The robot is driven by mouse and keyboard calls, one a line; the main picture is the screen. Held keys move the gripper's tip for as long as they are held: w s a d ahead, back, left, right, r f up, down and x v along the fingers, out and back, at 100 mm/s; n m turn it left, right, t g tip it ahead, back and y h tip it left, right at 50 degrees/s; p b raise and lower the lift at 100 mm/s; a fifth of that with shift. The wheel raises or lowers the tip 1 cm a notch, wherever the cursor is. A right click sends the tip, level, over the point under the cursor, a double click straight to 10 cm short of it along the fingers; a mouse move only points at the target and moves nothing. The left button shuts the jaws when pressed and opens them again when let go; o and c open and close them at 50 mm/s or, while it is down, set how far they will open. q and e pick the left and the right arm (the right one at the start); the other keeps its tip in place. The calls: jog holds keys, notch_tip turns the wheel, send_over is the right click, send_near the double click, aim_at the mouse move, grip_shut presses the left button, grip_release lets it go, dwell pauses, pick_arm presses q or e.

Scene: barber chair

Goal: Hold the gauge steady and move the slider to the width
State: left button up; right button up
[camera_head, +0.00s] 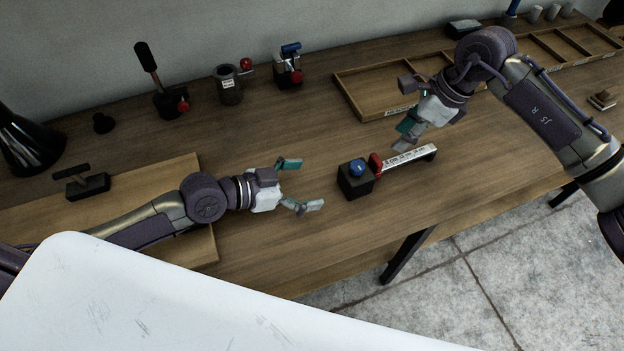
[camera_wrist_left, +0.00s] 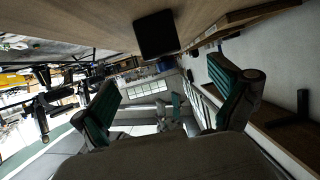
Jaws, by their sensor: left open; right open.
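The gauge (camera_head: 352,186) lies on the wooden bench in the head view. It has a black block with a blue knob (camera_head: 357,167) at its left end and a white marked scale bar (camera_head: 408,158) running to the right. A red slider (camera_head: 375,163) sits on the bar close to the block. My left gripper (camera_head: 304,185) is open and empty, left of the block and apart from it. In the left wrist view a dark block (camera_wrist_left: 156,35) shows beyond its open fingers (camera_wrist_left: 170,105). My right gripper (camera_head: 402,138) is open above and behind the bar; contact is not visible.
A divided wooden tray (camera_head: 365,112) lies along the back right. A lever device (camera_head: 168,101), a metal cup (camera_head: 229,88) and a blue-topped clamp (camera_head: 289,72) stand at the back. A black T-handled tool (camera_head: 88,187) lies at left. The bench's front edge is close to the gauge.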

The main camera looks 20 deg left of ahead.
aim_at(357, 177)
pick_arm(q)
jog(key=x, duration=1.3)
jog(key=shift+w+d+f, duration=0.15)
jog(key=shift+w+f, duration=0.05)
jog(key=shift+f, duration=0.05)
jog(key=c, duration=1.7)
